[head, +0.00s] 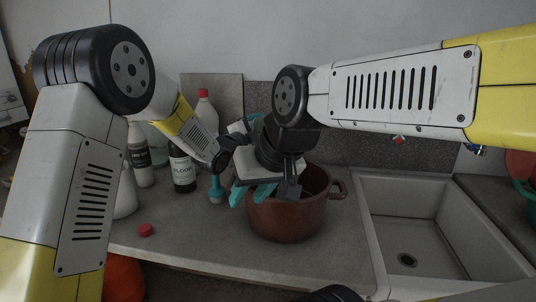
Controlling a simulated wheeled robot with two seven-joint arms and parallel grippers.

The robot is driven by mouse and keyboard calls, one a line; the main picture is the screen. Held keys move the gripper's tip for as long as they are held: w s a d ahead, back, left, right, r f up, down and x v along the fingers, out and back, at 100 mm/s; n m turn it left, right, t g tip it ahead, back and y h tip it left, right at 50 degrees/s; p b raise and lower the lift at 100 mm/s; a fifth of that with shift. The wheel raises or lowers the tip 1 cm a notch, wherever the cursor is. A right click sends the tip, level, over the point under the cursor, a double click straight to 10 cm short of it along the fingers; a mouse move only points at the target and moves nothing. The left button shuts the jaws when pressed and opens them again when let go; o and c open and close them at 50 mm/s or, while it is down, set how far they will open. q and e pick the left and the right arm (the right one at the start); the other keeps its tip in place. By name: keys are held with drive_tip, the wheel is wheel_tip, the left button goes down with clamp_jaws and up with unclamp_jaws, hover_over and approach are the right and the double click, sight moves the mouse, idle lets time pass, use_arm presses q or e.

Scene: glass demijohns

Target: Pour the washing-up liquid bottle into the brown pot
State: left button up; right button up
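The brown pot (286,222) stands open on the grey counter, left of the sink. My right gripper (288,186) hangs over the pot's near left part and hides much of its opening. My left forearm reaches in from the left, its dark end beside the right gripper; its fingers cannot be made out. Teal pieces (239,196) like glove fingers show under and behind the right gripper; whether either gripper holds them is unclear. Several bottles stand left of the pot: a dark labelled bottle (183,172), a red-capped white bottle (204,112) and others. I cannot tell which is the washing-up liquid bottle.
A loose red cap (146,230) lies near the counter's front left. A blue brush-like item (216,190) stands between the dark bottle and pot. The white sink (425,215) is at the right. Grey splash panels back the counter. Bare counter (205,235) shows at front.

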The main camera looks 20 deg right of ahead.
use_arm(q)
drive_tip(key=shift+w+a+f+m, duration=0.1)
drive_tip(key=shift+w+m, duration=0.15)
drive_tip(key=shift+m, duration=0.35)
idle(1.5)
drive_tip(key=shift+w+a+r+m+t+h, duration=0.1)
drive_tip(key=shift+w+r+m+t+h, duration=0.4)
drive_tip(key=shift+m, duration=0.4)
idle(1.6)
drive_tip(key=shift+s+f+m+h, duration=0.15)
drive_tip(key=shift+m+h, duration=0.15)
drive_tip(key=shift+m, duration=0.6)
idle(1.5)
drive_tip(key=shift+r+m, duration=0.2)
drive_tip(key=shift+m, duration=0.1)
idle(0.7)
